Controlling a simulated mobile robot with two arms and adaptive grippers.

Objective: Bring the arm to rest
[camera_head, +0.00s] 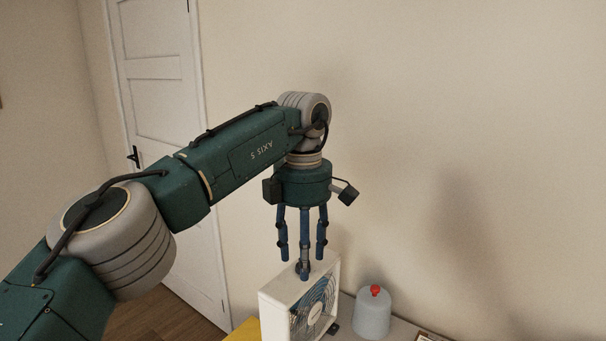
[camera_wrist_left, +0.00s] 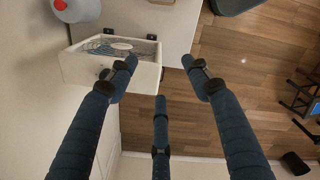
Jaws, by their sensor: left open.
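My left arm comes in from the left in the head view, and its gripper (camera_head: 303,262) points straight down. Its blue fingers are spread open and empty, just above and behind the top of a white box fan (camera_head: 285,290). In the left wrist view the open fingers of the gripper (camera_wrist_left: 163,85) reach up from the bottom, and the fan (camera_wrist_left: 85,68) lies beyond the left finger, partly covered by it. I cannot tell whether any finger touches the fan. My right gripper is in neither view.
A grey-white jug (camera_head: 372,312) with a red cap stands right of the fan on a light table (camera_head: 402,329). A yellow thing (camera_head: 246,331) shows left of the fan. A wall is behind, and a white door (camera_head: 165,110) stands at the left. The wooden floor (camera_wrist_left: 225,75) has free room.

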